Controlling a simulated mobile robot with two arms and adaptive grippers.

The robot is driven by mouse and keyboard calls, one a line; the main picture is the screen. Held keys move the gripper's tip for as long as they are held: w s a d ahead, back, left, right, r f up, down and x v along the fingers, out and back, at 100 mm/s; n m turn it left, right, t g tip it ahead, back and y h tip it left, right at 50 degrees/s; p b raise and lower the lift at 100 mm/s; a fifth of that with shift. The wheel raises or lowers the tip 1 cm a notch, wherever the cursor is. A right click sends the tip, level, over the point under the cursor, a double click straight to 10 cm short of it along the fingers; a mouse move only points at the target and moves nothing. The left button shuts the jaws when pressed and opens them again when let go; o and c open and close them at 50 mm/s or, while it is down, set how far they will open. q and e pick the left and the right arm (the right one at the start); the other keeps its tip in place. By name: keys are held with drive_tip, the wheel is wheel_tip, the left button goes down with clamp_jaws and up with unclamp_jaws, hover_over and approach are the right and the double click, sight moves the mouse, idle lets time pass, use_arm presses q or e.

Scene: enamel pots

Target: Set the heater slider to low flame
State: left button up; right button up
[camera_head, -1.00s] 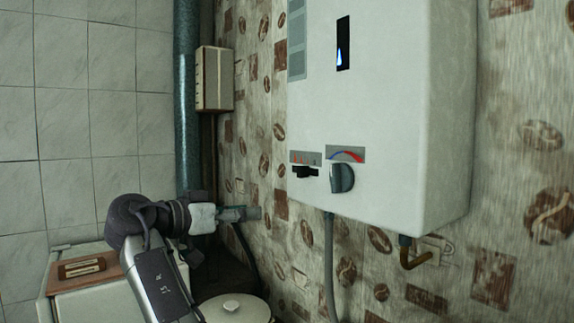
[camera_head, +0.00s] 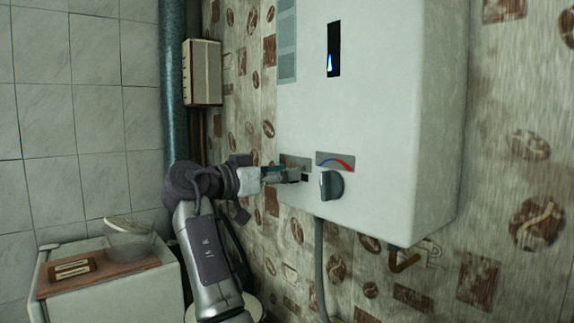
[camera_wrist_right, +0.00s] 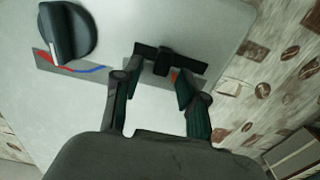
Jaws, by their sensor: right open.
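The white wall heater (camera_head: 385,110) fills the middle of the head view, with a small blue flame in its window (camera_head: 333,62). The black heater slider (camera_wrist_right: 178,62) shows in the right wrist view, in its dark slot just beyond my fingertips. In the head view my gripper mostly covers it. My right gripper (camera_head: 297,175) is at the heater's lower front, left of the round knob (camera_head: 331,186). In the wrist view the right gripper (camera_wrist_right: 155,82) is open, its fingers spread on either side below the slider. I cannot tell if they touch it. My left gripper is not in view.
The knob (camera_wrist_right: 67,32) stands close to the slider in the wrist view. A white cabinet (camera_head: 115,292) with a wooden top stands at the lower left.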

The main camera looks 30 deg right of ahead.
drive_tip(key=shift+d, duration=0.55)
clamp_jaws()
